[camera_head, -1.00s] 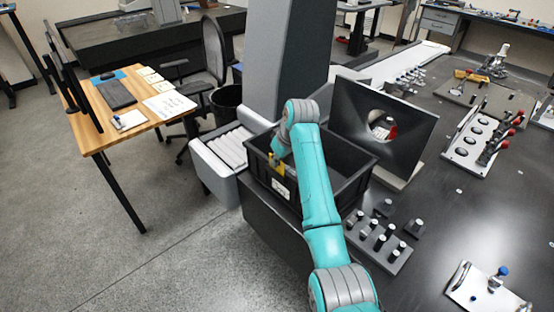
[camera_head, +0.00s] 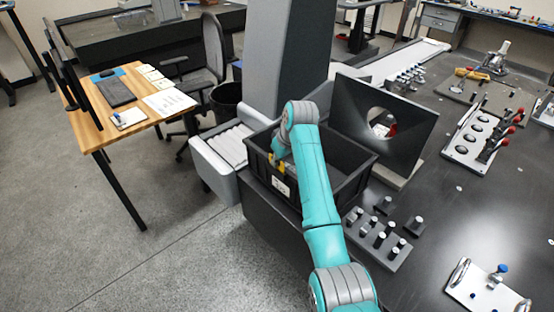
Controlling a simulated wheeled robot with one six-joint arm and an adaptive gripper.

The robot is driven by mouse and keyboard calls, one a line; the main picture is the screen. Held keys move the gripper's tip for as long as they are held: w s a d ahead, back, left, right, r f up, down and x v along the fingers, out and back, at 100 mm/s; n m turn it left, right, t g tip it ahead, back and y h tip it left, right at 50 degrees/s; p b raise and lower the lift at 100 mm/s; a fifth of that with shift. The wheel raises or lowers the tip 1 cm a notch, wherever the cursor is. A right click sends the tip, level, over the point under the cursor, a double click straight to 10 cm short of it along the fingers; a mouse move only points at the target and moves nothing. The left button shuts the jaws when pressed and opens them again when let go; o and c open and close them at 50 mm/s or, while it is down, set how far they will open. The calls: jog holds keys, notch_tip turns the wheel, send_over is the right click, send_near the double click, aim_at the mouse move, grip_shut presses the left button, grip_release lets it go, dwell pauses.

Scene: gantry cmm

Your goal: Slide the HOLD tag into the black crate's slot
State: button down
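The black crate (camera_head: 340,196) stands on the dark table edge, beside the grey column. A small white label with dark marks (camera_head: 281,187) shows on its near left face; I cannot read it, nor tell whether it is the HOLD tag or the slot. My gripper (camera_head: 277,165) is at the crate's near left wall, just above the label, pointing down. Small yellow patches show there; I cannot tell whether they are on the gripper, a tag or the crate. My arm hides part of the crate, and the fingers are too small to read.
A black panel with a round hole (camera_head: 416,122) stands right behind the crate. A block with several pegs (camera_head: 378,240) lies to the right of my arm. A wooden desk (camera_head: 140,112) stands farther left.

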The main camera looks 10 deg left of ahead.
jog(key=c, duration=1.2)
grip_release()
jog(key=shift+c, duration=0.2)
jog(key=shift+o, duration=0.2)
jog(key=shift+o, duration=1)
jog(key=shift+r, duration=0.1)
jog(key=shift+r, duration=3.35)
